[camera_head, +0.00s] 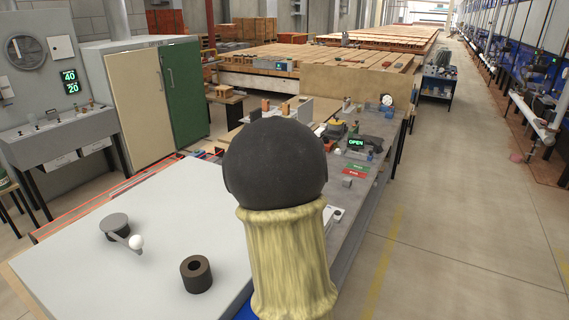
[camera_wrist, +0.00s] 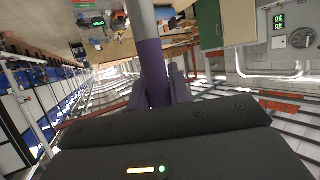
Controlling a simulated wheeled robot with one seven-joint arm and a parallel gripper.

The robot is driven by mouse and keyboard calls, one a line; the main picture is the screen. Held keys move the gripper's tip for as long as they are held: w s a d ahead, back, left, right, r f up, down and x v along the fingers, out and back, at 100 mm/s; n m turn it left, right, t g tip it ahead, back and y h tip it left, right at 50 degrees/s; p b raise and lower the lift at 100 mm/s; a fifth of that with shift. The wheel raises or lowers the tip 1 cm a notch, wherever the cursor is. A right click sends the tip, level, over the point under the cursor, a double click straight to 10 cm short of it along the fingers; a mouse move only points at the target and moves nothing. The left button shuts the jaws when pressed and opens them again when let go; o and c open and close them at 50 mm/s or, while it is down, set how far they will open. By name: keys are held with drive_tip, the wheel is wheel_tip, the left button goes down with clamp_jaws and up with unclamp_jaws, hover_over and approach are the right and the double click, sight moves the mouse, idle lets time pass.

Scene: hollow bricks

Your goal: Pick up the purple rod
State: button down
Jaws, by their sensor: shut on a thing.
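The purple rod (camera_wrist: 152,66) stands between the two dark fingers of my gripper (camera_wrist: 156,90) in the wrist view. The gripper is shut on the rod. A grey length continues from the purple part to the top edge of the wrist view. The lower end of the rod is hidden behind the gripper's dark body. In the head view neither the rod nor my gripper can be made out; a large dark ball on a yellowish fluted column fills the middle and hides what is behind it.
In the head view, a pale grey tabletop (camera_head: 75,258) holds a dark hollow cylinder (camera_head: 196,274) and a round grey part with a white-knobbed lever (camera_head: 118,230). A cluttered bench (camera_head: 385,158) lies behind and right. The concrete aisle (camera_head: 450,200) at right is clear.

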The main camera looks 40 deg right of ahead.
wheel_tip(320, 180, up, 9)
drive_tip(key=p, duration=0.2)
drive_tip(key=shift+p, duration=0.4)
drive_tip(key=shift+f, duration=0.1)
drive_tip(key=shift+s, duration=0.2)
